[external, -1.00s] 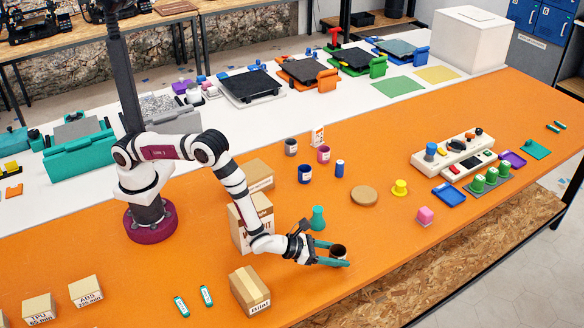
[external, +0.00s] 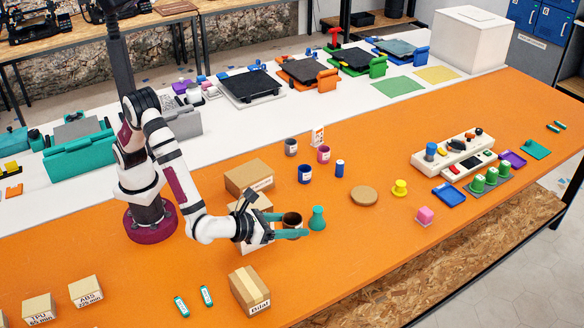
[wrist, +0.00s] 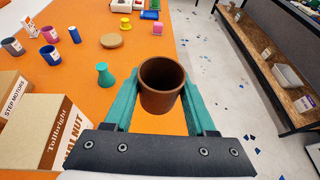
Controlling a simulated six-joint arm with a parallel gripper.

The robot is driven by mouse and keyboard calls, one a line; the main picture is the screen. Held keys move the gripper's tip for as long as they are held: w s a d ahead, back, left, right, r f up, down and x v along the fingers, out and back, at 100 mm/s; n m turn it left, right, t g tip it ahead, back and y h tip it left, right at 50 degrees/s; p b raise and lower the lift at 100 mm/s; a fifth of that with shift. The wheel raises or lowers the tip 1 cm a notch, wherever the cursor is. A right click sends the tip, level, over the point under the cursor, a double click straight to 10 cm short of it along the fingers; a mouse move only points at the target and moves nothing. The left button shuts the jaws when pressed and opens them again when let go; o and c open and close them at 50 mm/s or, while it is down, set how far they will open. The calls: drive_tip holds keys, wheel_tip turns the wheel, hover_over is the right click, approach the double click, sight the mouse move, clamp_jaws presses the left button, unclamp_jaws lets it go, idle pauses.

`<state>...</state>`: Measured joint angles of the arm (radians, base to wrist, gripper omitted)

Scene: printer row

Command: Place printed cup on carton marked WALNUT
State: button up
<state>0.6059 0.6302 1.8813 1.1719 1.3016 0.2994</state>
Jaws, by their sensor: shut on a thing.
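My gripper (external: 295,225) is shut on a brown cup (external: 292,219), held upright between its teal fingers. In the wrist view the cup (wrist: 161,88) shows its open rim and looks empty. The carton marked WALNUT (wrist: 48,137) is at the lower left of the wrist view, left of the cup and partly cut off by the gripper body. In the external view this carton (external: 262,204) stands mostly hidden behind my wrist and gripper. The cup is beside the carton, apart from it in the wrist view.
A STEP MOTORS carton (wrist: 14,92) stands behind the WALNUT one. A teal flask-shaped piece (external: 317,218) stands close to the fingertips. Another carton (external: 249,289) is in front. Grey, blue (external: 305,174) and magenta cups stand farther back.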

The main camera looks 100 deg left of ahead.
drive_tip(key=s+a+r+n+g+y, duration=0.15)
drive_tip(key=s+r+n+g, duration=0.25)
drive_tip(key=s, duration=0.6)
drive_tip(key=s+d+r+n+g+y, duration=0.1)
drive_tip(key=s+r+n+g+y, duration=0.2)
drive_tip(key=s, duration=0.7)
hover_over(250, 205)
drive_tip(key=f, duration=0.6)
drive_tip(key=shift+s+d, duration=0.2)
drive_tip(key=shift+d, duration=0.1)
drive_tip(key=f, duration=0.4)
drive_tip(key=shift+w+a, duration=0.15)
drive_tip(key=shift+a, duration=0.15)
drive_tip(key=shift+f, duration=0.2)
drive_tip(key=shift+f, duration=0.1)
drive_tip(key=o, duration=1.3)
